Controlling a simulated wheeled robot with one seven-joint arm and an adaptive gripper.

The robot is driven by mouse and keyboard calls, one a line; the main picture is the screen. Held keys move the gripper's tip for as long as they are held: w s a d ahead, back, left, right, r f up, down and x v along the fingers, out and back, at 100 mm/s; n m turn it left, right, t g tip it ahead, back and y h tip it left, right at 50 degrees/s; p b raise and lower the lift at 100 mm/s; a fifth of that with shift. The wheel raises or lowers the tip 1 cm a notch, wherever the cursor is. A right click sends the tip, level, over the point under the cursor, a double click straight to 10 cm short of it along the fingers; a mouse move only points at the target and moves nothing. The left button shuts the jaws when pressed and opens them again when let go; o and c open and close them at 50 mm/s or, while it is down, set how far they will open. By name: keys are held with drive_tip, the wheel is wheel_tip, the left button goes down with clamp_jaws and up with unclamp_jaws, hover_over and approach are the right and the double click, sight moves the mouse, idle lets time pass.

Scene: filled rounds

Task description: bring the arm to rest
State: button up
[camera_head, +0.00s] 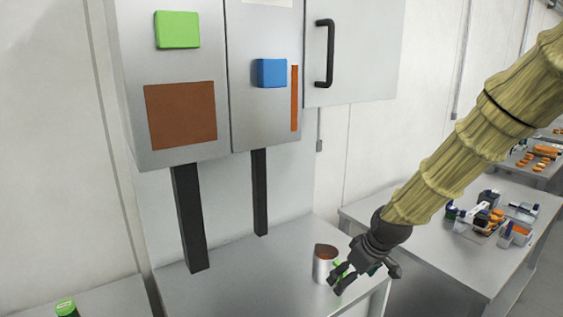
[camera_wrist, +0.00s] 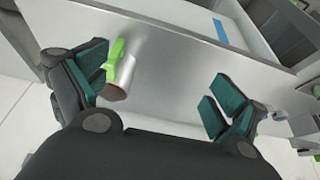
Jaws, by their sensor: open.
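My gripper (camera_head: 350,276) is open and hangs low over the metal table at the end of my sleeved arm. In the wrist view my gripper (camera_wrist: 160,82) shows two dark fingers with teal pads, spread wide with nothing clamped between them. A metal cup (camera_head: 322,267) with a brown top stands upright on the table, just left of the gripper. A green part, probably its handle, is partly hidden by the fingers. In the wrist view the cup (camera_wrist: 127,72) and its green part (camera_wrist: 115,60) lie close to the left finger; I cannot tell whether they touch.
The metal table (camera_head: 235,272) is mostly clear on its left. A grey cabinet (camera_head: 185,75) on black posts (camera_head: 190,220) stands over it, with an open door (camera_head: 365,60) at right. A second table (camera_head: 440,245) with several small items is behind my arm. A green-topped container (camera_head: 67,308) is at lower left.

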drive_tip(key=s+f+m+g+b, duration=0.1)
drive_tip(key=s+f, duration=0.3)
drive_tip(key=f, duration=0.4)
drive_tip(key=s+d+f+m+h+b, duration=0.1)
drive_tip(key=s+f, duration=0.3)
drive_tip(key=f, duration=0.4)
drive_tip(key=s+f+m+g, duration=0.1)
drive_tip(key=s+f, duration=0.3)
drive_tip(key=f, duration=0.4)
drive_tip(key=s+d+f+m+g+b, duration=0.1)
drive_tip(key=s+f+m, duration=0.1)
drive_tip(key=s+f, duration=0.7)
drive_tip(key=s+d+f+m+h+b, duration=0.1)
drive_tip(key=s+d+f+m+b, duration=0.1)
drive_tip(key=s+f, duration=0.7)
drive_tip(key=s, duration=0.8)
drive_tip(key=shift+s+d+f+g, duration=0.15)
drive_tip(key=shift+g, duration=0.25)
